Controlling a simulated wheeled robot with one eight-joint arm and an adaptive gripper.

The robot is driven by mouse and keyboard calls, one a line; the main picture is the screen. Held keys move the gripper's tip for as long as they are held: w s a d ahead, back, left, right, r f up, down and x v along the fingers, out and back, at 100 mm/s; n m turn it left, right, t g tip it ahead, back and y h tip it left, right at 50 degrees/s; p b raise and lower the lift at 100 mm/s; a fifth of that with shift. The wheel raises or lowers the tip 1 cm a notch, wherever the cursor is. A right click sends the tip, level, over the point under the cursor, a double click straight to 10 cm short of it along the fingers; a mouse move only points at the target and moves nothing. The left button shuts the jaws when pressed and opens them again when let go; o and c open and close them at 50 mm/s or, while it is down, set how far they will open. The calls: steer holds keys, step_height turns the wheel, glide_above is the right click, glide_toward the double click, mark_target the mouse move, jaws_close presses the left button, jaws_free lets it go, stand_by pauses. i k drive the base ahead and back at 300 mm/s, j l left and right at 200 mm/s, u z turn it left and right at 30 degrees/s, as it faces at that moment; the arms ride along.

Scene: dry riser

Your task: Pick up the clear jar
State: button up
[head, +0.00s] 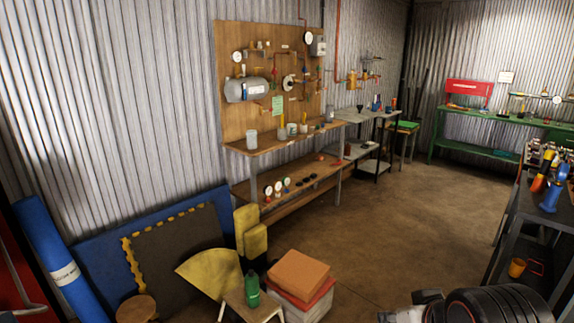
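A small pale, see-through jar (252,139) stands upright at the near left end of the upper shelf of the wooden wall bench (262,150). A second pale container (282,132) stands farther along the same shelf and looks similar. From this distance I cannot tell for certain which is the clear jar. Dark ribbed and pale parts, probably of my own arm, show at the lower right edge. I cannot make out my gripper's fingers, and nothing of mine is near the jars.
The lower shelf holds gauges (268,191) and small dark parts. Boxes (299,274), a stool with a green bottle (252,288), mats and yellow pads (255,240) crowd the floor before the bench's left end. Open brown floor (400,215) lies to the right, beside a dark rack (528,215).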

mark_target(251, 135)
steer(key=i+l+z, duration=0.3)
steer(key=i, duration=0.75)
steer(key=i+l+z, duration=0.1)
steer(key=i+z, duration=0.2)
steer(key=i, duration=0.75)
steer(key=i+l+u, duration=0.1)
steer(key=i+u, duration=0.35)
steer(key=i+l+u, duration=0.2)
steer(key=i+u, duration=0.25)
steer(key=i+l+u, duration=0.3)
steer(key=u, duration=0.2)
steer(key=i+l+u, duration=0.25)
steer(key=l+u, duration=0.2)
steer(key=i+l+u, duration=0.15)
steer(key=l+u, duration=0.3)
steer(key=l, duration=0.2)
steer(key=i+l+u, duration=0.1)
steer(key=l+u, duration=0.35)
steer(key=l, duration=0.15)
